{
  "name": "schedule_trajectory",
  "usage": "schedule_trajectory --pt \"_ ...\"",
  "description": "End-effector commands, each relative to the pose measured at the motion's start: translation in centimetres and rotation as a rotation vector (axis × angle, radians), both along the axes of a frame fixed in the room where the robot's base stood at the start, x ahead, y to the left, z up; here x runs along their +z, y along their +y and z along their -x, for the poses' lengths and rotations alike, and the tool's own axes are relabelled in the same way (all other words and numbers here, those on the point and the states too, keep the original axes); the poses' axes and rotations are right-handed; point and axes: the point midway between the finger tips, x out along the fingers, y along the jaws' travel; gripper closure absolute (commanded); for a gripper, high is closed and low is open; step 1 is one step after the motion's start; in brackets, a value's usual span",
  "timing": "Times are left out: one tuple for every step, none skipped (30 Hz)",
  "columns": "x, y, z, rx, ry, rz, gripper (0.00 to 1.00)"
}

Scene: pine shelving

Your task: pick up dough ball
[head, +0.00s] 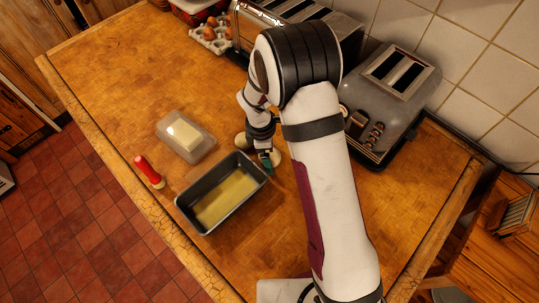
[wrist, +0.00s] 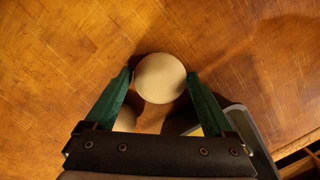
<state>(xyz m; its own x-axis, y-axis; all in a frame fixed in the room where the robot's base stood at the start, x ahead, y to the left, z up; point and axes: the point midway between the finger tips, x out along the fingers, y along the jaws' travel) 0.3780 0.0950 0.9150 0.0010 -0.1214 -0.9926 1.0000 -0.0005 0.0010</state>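A round, pale dough ball (wrist: 160,78) lies on the wooden worktop, between the tips of my green-fingered gripper (wrist: 160,76) in the wrist view. The fingers stand apart on either side of it, with narrow gaps at most. A second pale ball (wrist: 126,118) shows nearer the palm, partly hidden by the gripper. In the head view, my gripper (head: 265,161) points down just beside the loaf tin. One pale ball (head: 277,156) is partly hidden behind the fingers, and another (head: 240,142) shows to their left.
A dark loaf tin (head: 181,207) with a yellowish inside is close to my gripper; its rim also shows in the wrist view (wrist: 243,118). A clear butter tub (head: 187,137) and a red-handled tool (head: 149,172) lie left. Toasters (head: 390,100) and an egg tray (head: 211,36) stand behind.

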Motion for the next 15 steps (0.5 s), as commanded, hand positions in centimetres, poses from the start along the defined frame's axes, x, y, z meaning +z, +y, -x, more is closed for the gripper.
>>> schedule_trajectory --pt "0.01 0.00 0.00 0.000 0.000 0.000 0.23" --pt "0.02 0.00 0.00 0.000 0.000 0.000 0.29" --pt "0.02 0.00 0.00 0.000 0.000 0.000 0.36" --pt "0.02 0.00 0.00 0.000 0.000 0.000 0.37" --pt "0.02 0.00 0.00 0.000 0.000 0.000 0.37" --pt "0.03 0.00 -0.01 0.000 0.000 0.000 0.38" --pt "0.03 0.00 -0.01 0.000 0.000 0.000 0.38" --pt "0.04 0.00 -0.01 0.000 0.000 0.000 0.38" --pt "0.04 0.00 -0.01 0.000 0.000 0.000 0.38" --pt "0.04 0.00 -0.01 0.000 0.000 0.000 0.38" --pt "0.05 0.01 -0.01 0.000 0.000 0.000 0.38" --pt "0.11 0.01 -0.02 0.000 0.000 0.000 0.38" --pt "0.20 0.01 -0.02 0.000 -0.001 0.000 0.38" --pt "0.35 0.01 -0.03 0.000 -0.001 0.000 0.38" --pt "0.65 0.02 -0.06 0.000 -0.002 -0.001 0.38"
